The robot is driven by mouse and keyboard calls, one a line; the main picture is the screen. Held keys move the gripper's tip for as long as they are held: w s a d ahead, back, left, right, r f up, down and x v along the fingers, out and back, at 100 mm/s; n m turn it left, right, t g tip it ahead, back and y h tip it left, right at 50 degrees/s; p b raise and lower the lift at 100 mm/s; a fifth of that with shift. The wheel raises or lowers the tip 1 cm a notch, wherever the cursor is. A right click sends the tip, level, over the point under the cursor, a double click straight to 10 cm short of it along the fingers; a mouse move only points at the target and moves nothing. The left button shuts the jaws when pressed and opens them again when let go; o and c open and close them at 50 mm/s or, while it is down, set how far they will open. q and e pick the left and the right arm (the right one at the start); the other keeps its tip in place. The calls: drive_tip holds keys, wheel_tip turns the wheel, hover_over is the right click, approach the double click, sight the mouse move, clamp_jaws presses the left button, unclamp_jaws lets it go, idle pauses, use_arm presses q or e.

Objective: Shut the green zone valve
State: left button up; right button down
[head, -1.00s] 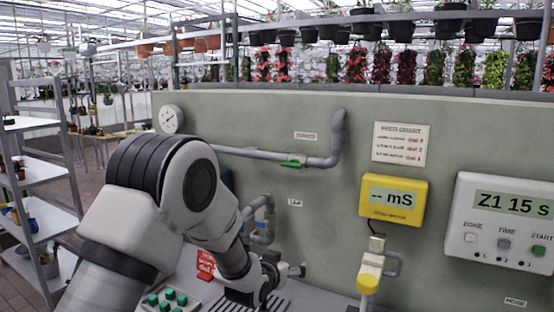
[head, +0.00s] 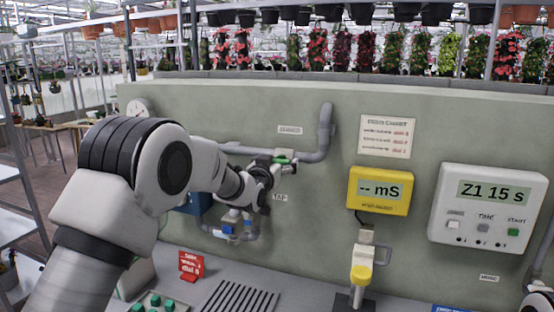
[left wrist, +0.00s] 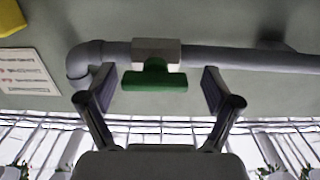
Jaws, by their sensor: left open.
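The green zone valve has a small green handle (head: 282,161) on the upper grey pipe of the panel. In the left wrist view the green handle (left wrist: 155,80) sits on a pale valve body (left wrist: 156,50), its wide bar lying along the pipe. My left gripper (head: 268,170) is at the valve in the head view, partly overlapping it. In the left wrist view the left gripper (left wrist: 158,92) is open, with one finger on each side of the handle and gaps between. The fingers do not appear to touch it. My right gripper does not show.
The grey pipe (head: 310,157) bends upward right of the valve. A tap with blue parts (head: 228,229) is below my left gripper. A yellow meter (head: 380,190) and a white timer box (head: 487,210) are farther right. A red card (head: 191,266) stands on the bench.

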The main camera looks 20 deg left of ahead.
use_arm(q)
drive_tip(key=shift+d, duration=0.25)
drive_tip(key=shift+d+r, duration=0.1)
drive_tip(key=shift+d, duration=0.05)
drive_tip(key=c, duration=1.2)
drive_tip(key=shift+o, duration=0.2)
drive_tip(key=shift+a, duration=0.2)
